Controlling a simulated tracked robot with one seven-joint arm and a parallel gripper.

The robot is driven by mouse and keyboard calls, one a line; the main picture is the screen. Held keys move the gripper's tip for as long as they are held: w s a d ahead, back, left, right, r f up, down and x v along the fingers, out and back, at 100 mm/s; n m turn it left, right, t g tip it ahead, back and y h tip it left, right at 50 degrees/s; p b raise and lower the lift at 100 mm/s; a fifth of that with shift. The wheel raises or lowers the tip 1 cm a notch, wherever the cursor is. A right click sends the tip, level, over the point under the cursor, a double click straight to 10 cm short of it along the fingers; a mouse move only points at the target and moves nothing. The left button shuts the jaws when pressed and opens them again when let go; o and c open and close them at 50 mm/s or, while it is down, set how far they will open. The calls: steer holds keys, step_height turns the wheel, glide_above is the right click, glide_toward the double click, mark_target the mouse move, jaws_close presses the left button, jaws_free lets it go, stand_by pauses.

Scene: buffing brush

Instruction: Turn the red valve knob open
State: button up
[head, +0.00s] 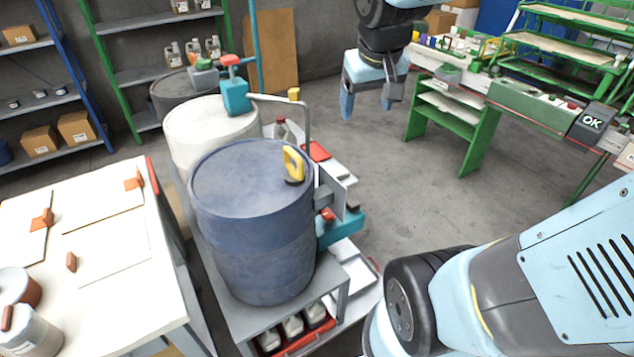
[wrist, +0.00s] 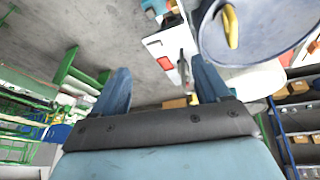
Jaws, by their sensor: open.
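A small red knob (head: 327,214) sits on a teal fitting (head: 341,228) low on the right side of the blue drum (head: 250,230). Another red cap-like part (head: 231,60) tops a teal pump (head: 236,96) on the white drum behind. I cannot tell for sure which one is the valve knob. My gripper (head: 368,108) hangs in the air to the right of the drums, fingers down, open and empty, touching neither part. In the wrist view, my gripper (wrist: 163,80) shows two spread blue fingers, with the drum rim (wrist: 262,62) to their right.
A grey pipe (head: 307,125) bends down between the drums and my gripper. A yellow handle (head: 293,165) stands on the blue drum. A white bench (head: 105,290) is at left, a green stand (head: 455,125) at right. Open floor (head: 410,200) lies between drums and stand.

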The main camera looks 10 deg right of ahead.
steer(key=w+f+g, duration=0.1)
steer(key=w+f, duration=0.5)
steer(key=w, duration=0.2)
steer(key=n+g+y, duration=0.1)
steer(key=n+g, duration=0.2)
glide_above(328, 211)
step_height(328, 211, down, 28)
step_height(328, 211, down, 14)
steer(key=shift+w+f, duration=0.1)
steer(key=shift+f, duration=0.15)
steer(key=shift+c, duration=0.3)
